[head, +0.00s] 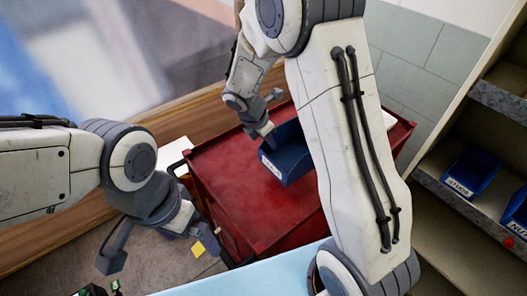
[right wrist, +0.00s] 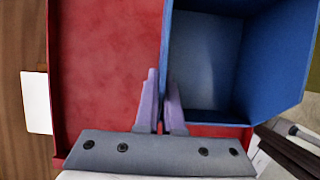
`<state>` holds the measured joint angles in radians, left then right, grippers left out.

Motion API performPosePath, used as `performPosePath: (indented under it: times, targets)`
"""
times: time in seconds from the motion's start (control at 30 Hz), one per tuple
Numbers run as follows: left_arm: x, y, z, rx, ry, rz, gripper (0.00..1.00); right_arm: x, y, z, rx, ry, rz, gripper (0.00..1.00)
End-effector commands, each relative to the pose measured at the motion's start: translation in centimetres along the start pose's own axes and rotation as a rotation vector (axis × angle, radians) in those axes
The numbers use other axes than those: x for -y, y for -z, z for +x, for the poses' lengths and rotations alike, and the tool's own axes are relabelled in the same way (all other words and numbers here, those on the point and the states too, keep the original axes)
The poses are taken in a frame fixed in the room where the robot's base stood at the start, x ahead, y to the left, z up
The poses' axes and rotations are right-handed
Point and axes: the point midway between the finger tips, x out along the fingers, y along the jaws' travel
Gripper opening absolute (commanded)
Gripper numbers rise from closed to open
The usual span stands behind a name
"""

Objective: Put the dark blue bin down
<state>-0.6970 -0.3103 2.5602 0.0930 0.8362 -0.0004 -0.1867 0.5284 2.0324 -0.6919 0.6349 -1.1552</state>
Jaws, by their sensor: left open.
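The dark blue bin (head: 288,160) is at the top of the red cart (head: 230,185) in the head view, with a white label on its front. I cannot tell whether its base touches the cart top. My right gripper (head: 268,120) is at the bin's left side. In the right wrist view the bin (right wrist: 208,60) is open and looks empty. The right fingers (right wrist: 162,105) stand close together on either side of its wall, shut on it. My left gripper (head: 158,250) is open and empty, left of the cart and lower in the picture.
The red cart top (right wrist: 105,80) is bare beside the bin. A shelf (head: 440,185) at the right holds blue labelled bins (head: 470,172). A pale blue surface (head: 245,278) lies at the bottom. A yellow piece (head: 198,248) is near my left gripper.

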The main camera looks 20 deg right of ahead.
Motion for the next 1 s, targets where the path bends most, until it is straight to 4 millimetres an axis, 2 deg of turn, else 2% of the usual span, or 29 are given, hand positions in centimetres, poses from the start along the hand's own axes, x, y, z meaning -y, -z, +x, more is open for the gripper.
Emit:
performPosePath:
  times: [0.1, 0.27, 0.43, 0.57, 0.93, 1.0]
  targets:
    - [0.0, 0.0, -0.3, 0.0, 0.0, 0.0, 1.0, -1.3, 1.6, 0.4, 0.0, 0.001, -0.003, 0.0]
    - [0.0, 0.0, -0.3, 0.0, 0.0, 0.0, 1.0, -1.9, 2.5, 1.0, 0.001, 0.001, -0.002, 0.0]
    - [0.0, 0.0, -0.2, 0.0, 0.0, 0.0, 1.0, -1.9, 3.6, 3.3, 0.0, 0.003, -0.004, 0.0]
    - [0.0, 0.0, -0.2, 0.0, 0.0, 0.0, 1.0, -2.0, 4.0, 4.3, 0.0, 0.0, -0.003, 0.0]
    - [0.0, 0.0, 0.1, 0.0, 0.0, 0.0, 1.0, -2.0, 4.1, 4.7, 0.0, -0.002, -0.003, 0.0]
    - [0.0, 0.0, -0.1, 0.0, 0.0, 0.0, 1.0, -2.0, 4.1, 4.6, 0.0, -0.002, -0.002, 0.32]
